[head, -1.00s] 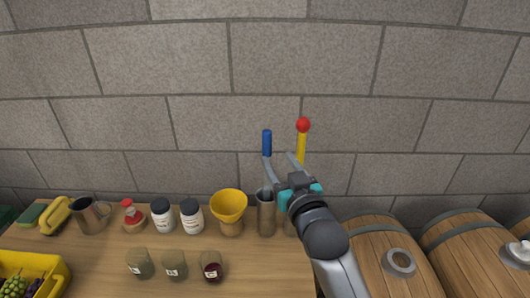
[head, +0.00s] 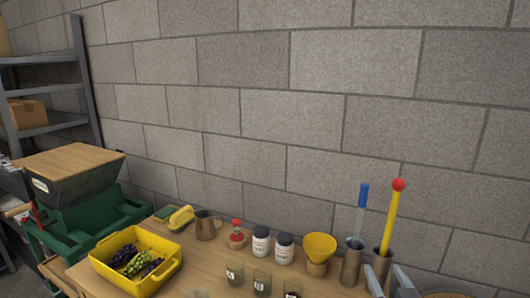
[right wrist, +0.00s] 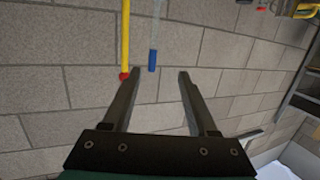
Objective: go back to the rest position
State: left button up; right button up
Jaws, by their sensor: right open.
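My right gripper (head: 387,279) shows at the bottom right of the head view, with its two fingers apart and nothing between them. In the head view it appears in front of the metal cylinders. In the right wrist view the open fingers (right wrist: 155,75) point toward the blue-ended rod (right wrist: 153,58) and the yellow rod with a red ball (right wrist: 126,38). In the head view the blue-ended rod (head: 360,212) and the yellow rod (head: 390,222) stand in two metal cylinders. My left gripper is not in view.
On the wooden table stand a yellow funnel (head: 320,246), two white jars with dark lids (head: 261,243), a metal jug (head: 205,228), several small glasses (head: 235,273) and a yellow crate (head: 128,275) of grapes. A green machine (head: 72,210) and shelf are at left. A block wall stands behind.

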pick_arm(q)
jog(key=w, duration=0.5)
pick_arm(e)
jog(key=s+a+f+n+g+y, duration=0.15)
jog(key=s+a+f+g, duration=0.25)
jog(key=s+f+g, duration=0.55)
jog(key=s+a+f+n+g+y, duration=0.1)
jog(key=s+a+f+n+g, duration=0.15)
jog(key=s+f, duration=0.75)
jog(key=s+f+g+b, duration=0.1)
jog(key=s+f+b, duration=0.2)
jog(key=f, duration=0.9)
jog(key=s+f+g+b, duration=0.1)
jog(key=s+f+b, duration=0.15)
jog(key=f, duration=1.05)
pick_arm(q)
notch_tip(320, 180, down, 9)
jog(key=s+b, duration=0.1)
jog(key=b, duration=0.2)
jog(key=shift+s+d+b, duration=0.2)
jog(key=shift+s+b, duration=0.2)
pick_arm(e)
jog(key=s+d+f+g, duration=0.1)
jog(key=s+d+f, duration=0.1)
jog(key=s+f, duration=1.3)
jog(key=shift+s+f+m, duration=0.3)
jog(key=shift+s+f, duration=0.1)
jog(key=shift+f, duration=0.5)
